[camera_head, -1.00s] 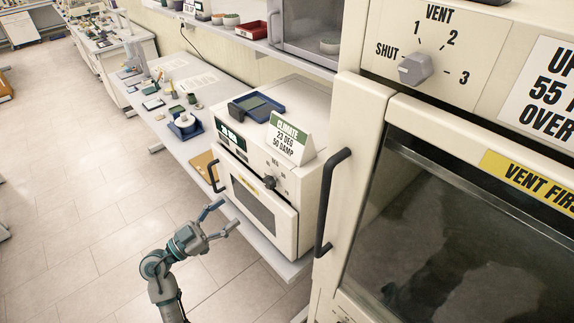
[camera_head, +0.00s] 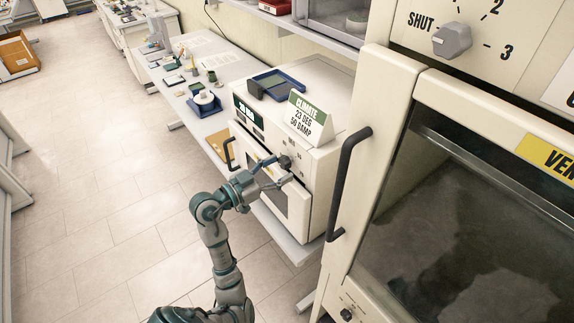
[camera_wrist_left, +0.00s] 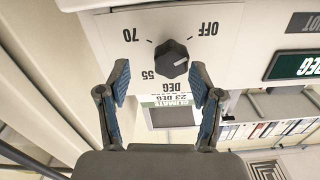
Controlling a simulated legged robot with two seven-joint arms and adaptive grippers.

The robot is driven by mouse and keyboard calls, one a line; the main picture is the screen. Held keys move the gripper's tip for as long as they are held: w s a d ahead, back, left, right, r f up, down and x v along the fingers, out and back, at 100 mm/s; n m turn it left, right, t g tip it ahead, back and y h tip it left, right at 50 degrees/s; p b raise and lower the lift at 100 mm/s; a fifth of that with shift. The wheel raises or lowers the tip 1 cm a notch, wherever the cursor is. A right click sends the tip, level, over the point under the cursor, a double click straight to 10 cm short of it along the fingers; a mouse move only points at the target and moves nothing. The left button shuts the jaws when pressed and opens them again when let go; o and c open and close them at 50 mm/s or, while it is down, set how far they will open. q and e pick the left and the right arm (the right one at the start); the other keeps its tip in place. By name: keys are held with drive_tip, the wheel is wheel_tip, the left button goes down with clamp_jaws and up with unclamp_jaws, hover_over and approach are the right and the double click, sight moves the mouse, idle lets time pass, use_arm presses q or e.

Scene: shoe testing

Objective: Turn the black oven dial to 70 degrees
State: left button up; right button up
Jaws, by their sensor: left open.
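The black oven dial (camera_head: 285,161) is on the front panel of the cream oven (camera_head: 325,165) on the bench. In the left wrist view the dial (camera_wrist_left: 171,56) sits on a panel that appears upside down, with OFF, 70 and 55 DEG marked around it. A pale line shows on the dial's edge; its exact setting is hard to tell. My left gripper (camera_head: 276,176) is open in front of the panel. In the left wrist view its two blue-padded fingers (camera_wrist_left: 161,76) are spread to either side below the dial, apart from it. My right gripper is not in view.
A CLIMATE sign (camera_head: 310,119) and a blue tray (camera_head: 275,85) are on the oven top. A black oven handle (camera_head: 229,153) lies left of my gripper. A large cabinet with a long black handle (camera_head: 347,185) and a grey vent knob (camera_head: 452,40) stands right. Floor is clear at left.

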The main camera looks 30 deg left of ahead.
sight(281, 164)
use_arm(q)
drive_tip(key=w, duration=0.3)
drive_tip(key=shift+a+f, duration=0.15)
drive_tip(key=shift+f, duration=0.05)
drive_tip(key=shift+a+f, duration=0.15)
drive_tip(key=shift+a, duration=0.35)
drive_tip(key=shift+d, duration=0.15)
drive_tip(key=shift+c, duration=0.2)
drive_tip(key=shift+d, duration=0.3)
drive_tip(key=c, duration=0.4)
drive_tip(key=shift+d+r, duration=0.2)
drive_tip(key=shift+d, duration=0.15)
drive_tip(key=c, duration=0.7)
drive_tip(key=shift+a, duration=0.25)
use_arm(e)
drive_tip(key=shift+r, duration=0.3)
